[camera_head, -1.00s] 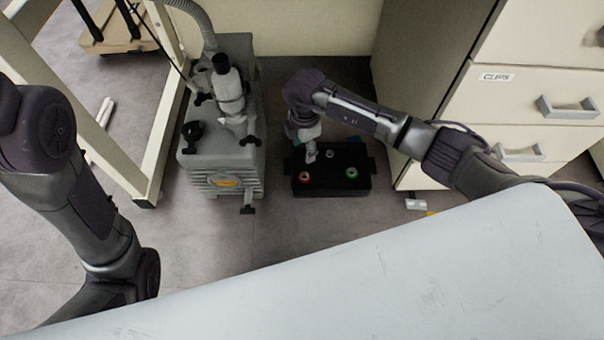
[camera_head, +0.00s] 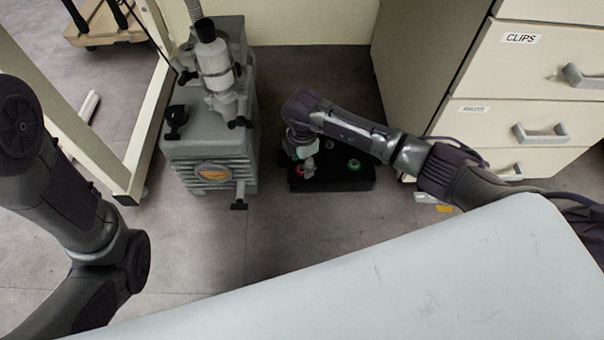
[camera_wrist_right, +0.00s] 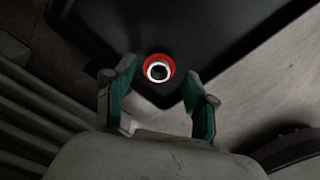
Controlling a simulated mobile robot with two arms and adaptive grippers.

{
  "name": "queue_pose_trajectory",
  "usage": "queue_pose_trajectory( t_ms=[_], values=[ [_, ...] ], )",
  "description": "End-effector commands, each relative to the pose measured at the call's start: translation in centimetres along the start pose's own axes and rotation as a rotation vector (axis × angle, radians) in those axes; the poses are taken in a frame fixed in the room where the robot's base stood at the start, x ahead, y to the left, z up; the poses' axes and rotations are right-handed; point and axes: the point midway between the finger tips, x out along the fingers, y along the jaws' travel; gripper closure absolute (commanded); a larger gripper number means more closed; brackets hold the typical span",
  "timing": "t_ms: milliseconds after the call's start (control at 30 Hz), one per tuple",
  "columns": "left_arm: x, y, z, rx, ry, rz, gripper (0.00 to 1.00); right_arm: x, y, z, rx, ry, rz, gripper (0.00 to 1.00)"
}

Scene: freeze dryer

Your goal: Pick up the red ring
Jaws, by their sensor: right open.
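The red ring (camera_wrist_right: 158,57) lies near a corner of a black tray-like box, around a pale, dark-centred piece. In the head view the red ring (camera_head: 298,171) shows beside my right gripper (camera_head: 308,170), partly hidden by it. In the right wrist view my right gripper (camera_wrist_right: 158,90) is open, its green-padded fingers to the left and right of the ring with a gap on both sides. Nothing is held. Of my left arm only upper links show; the left gripper is out of view.
The black box (camera_head: 345,184) stands on the floor with a green ring (camera_head: 353,164) at its right. A grey pump (camera_head: 207,150) stands to its left and a drawer cabinet (camera_head: 540,90) to its right. A pale surface (camera_head: 400,280) fills the front.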

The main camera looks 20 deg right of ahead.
Motion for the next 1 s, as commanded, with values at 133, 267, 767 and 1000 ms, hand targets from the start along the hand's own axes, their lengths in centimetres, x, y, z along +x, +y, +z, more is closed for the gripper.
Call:
queue_pose_trajectory(
  t_ms=[133, 267, 767, 1000],
  values=[
    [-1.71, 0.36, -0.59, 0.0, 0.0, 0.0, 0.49, 2.0, 0.05, -0.01, 0.001, 0.0, 0.001, 0.44],
    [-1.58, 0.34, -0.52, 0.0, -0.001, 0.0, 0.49, 1.86, 0.07, -0.01, 0.001, 0.001, 0.001, 0.44],
    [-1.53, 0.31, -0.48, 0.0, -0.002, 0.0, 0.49, 1.79, 0.08, -0.02, 0.0, 0.001, 0.001, 0.89],
    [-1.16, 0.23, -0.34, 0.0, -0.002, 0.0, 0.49, 1.37, 0.08, -0.02, 0.0, 0.001, 0.001, 0.89]
  ],
)
